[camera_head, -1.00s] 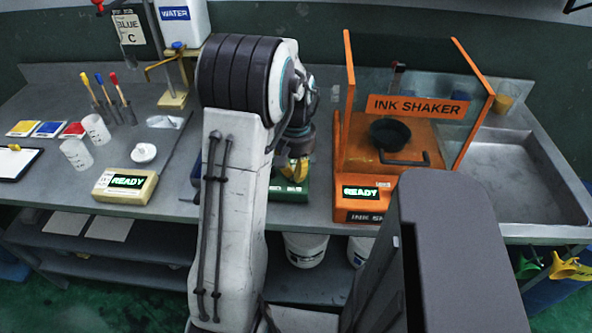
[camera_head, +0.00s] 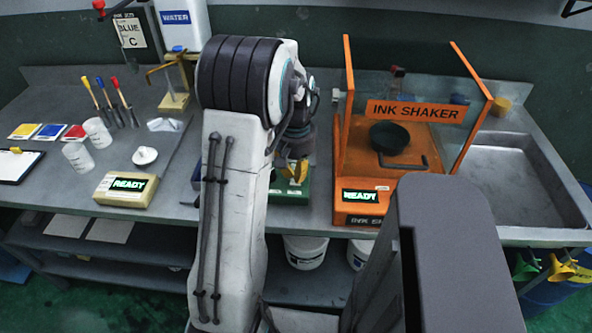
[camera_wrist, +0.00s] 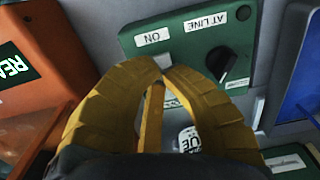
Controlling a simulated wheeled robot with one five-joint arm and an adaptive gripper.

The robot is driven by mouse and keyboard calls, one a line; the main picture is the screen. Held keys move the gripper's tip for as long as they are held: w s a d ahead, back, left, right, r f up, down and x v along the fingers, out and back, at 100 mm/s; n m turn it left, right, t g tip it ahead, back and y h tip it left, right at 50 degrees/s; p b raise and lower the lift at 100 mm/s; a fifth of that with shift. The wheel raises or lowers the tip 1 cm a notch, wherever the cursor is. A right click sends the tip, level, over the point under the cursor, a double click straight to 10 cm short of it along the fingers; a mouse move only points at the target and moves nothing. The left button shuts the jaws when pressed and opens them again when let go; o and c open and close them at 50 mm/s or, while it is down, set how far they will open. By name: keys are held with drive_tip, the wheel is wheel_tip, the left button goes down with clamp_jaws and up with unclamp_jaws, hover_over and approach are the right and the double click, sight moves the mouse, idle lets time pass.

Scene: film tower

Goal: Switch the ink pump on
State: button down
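The green pump box (camera_wrist: 208,40) fills the upper middle of the wrist view. It carries a white ON label (camera_wrist: 152,36), an AT LINE label (camera_wrist: 205,21) and a black knob (camera_wrist: 228,62). My yellow gripper (camera_wrist: 166,68) is over the box, its fingertips almost together just below the ON label and left of the knob. A small pale part shows beside the tips; I cannot tell whether they touch it. In the head view, the green box (camera_head: 290,192) is partly hidden behind my arm, with my gripper (camera_head: 294,172) just above it.
The orange ink shaker (camera_head: 362,207) stands close to the right of the green box in the head view. A pale READY box (camera_head: 125,190) is on the bench at left. A blue object (camera_wrist: 300,90) lies beside the green box in the wrist view.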

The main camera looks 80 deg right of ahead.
drive_tip(key=shift+r+p, duration=1.95)
drive_tip(key=shift+r, duration=0.8)
